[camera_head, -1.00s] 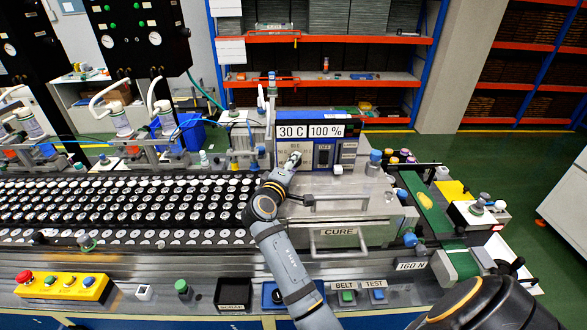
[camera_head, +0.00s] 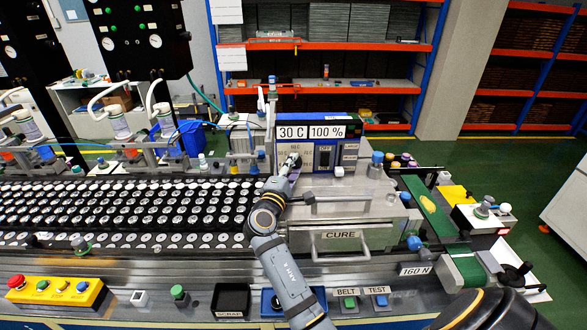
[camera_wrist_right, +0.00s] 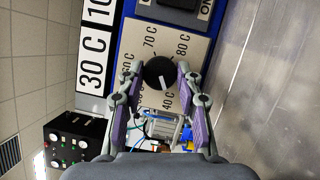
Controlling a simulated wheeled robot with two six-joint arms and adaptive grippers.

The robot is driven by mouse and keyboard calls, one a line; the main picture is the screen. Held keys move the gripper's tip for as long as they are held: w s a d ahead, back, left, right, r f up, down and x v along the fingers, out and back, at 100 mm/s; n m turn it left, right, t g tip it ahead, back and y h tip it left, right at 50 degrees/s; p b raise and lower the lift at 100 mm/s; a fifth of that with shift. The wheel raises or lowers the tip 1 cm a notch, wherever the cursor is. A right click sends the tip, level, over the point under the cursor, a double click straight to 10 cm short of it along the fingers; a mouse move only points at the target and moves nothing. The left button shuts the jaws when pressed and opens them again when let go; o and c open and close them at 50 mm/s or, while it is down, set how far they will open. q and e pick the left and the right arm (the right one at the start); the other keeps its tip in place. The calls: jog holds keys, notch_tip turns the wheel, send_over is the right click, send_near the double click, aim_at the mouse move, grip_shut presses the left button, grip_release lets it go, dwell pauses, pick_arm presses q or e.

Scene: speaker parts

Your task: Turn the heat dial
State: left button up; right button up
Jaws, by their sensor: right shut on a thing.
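The heat dial (camera_wrist_right: 160,73) is a round black knob with a pale mark on its face. It sits on a light panel printed with 40 C, 60 C, 70 C and 80 C around it. My right gripper (camera_wrist_right: 160,76) has a finger on each side of the dial and is shut on it. In the head view the right gripper (camera_head: 289,162) is at the front of the blue control box (camera_head: 267,140), and the arm hides the dial. The display (camera_head: 292,132) above reads 30 C and 100 %. My left gripper is not in view.
The CURE drawer (camera_head: 340,237) with its handles is below the control box, close to the right arm. A black rack of round parts (camera_head: 130,215) fills the left. A green conveyor (camera_head: 430,207) lies to the right. Several buttons line the front edge.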

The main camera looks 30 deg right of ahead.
jog(key=o, duration=1.2)
jog(key=shift+c, duration=0.2)
